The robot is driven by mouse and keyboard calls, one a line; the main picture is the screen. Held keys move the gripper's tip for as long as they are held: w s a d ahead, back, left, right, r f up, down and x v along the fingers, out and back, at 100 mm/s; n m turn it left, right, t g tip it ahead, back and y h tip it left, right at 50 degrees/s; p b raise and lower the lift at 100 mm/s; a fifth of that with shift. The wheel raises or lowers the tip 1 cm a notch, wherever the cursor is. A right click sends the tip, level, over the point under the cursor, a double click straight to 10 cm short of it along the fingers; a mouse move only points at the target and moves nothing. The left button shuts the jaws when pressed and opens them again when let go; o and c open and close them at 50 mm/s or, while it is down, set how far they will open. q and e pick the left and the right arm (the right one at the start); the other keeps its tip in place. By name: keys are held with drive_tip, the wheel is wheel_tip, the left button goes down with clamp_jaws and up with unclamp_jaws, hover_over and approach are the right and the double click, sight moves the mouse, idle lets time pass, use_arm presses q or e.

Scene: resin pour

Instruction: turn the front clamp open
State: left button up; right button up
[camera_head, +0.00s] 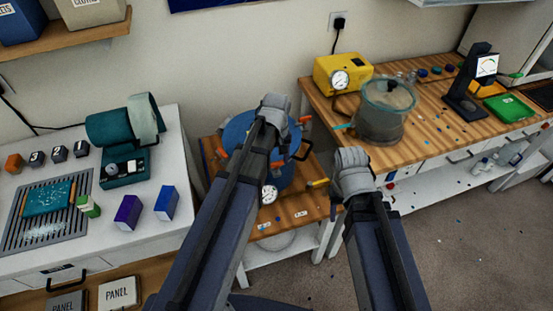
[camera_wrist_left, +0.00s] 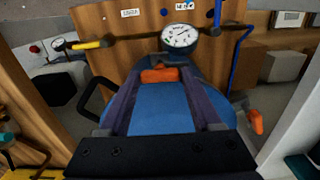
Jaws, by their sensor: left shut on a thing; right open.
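The blue pressure pot (camera_head: 238,132) stands on a small wooden bench, partly hidden behind my left arm; its blue lid (camera_wrist_left: 165,112) fills the middle of the left wrist view. The front clamp's orange handle (camera_wrist_left: 160,75) lies beside the round gauge (camera_wrist_left: 180,37). My left gripper (camera_wrist_left: 160,73) is shut on this handle, with a dark finger at each side. In the head view my left arm covers the fingers. My right gripper (camera_head: 352,175) is open, apart from the pot, to its right; its fingers are hard to make out.
Other orange clamps (camera_head: 305,120) sit around the lid. A yellow-handled valve (camera_head: 318,183) sticks out to the right of the pot. A glass-lidded chamber (camera_head: 383,110) and a yellow pump (camera_head: 342,73) stand on the right workbench. A white table (camera_head: 75,260) is at left.

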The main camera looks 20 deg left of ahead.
sight(277, 162)
idle(0.5)
use_arm(q)
drive_tip(key=o, duration=1.4)
drive_tip(key=shift+r, duration=0.1)
wheel_tip(277, 162, up, 8)
drive_tip(key=p, duration=0.8)
drive_tip(key=shift+f, duration=0.2)
drive_tip(key=shift+s, duration=0.1)
drive_tip(key=s+d+m, duration=0.3)
drive_tip(key=s, duration=0.1)
drive_tip(key=s+d+f+m+b, duration=0.1)
drive_tip(key=s+d+m, duration=0.3)
drive_tip(key=s, duration=0.1)
drive_tip(key=s+d+m+y+b, duration=0.1)
drive_tip(key=s+d+m, duration=0.2)
drive_tip(key=s, duration=0.2)
drive_tip(key=shift+d+f+m, duration=0.3)
drive_tip(key=shift+d, duration=0.1)
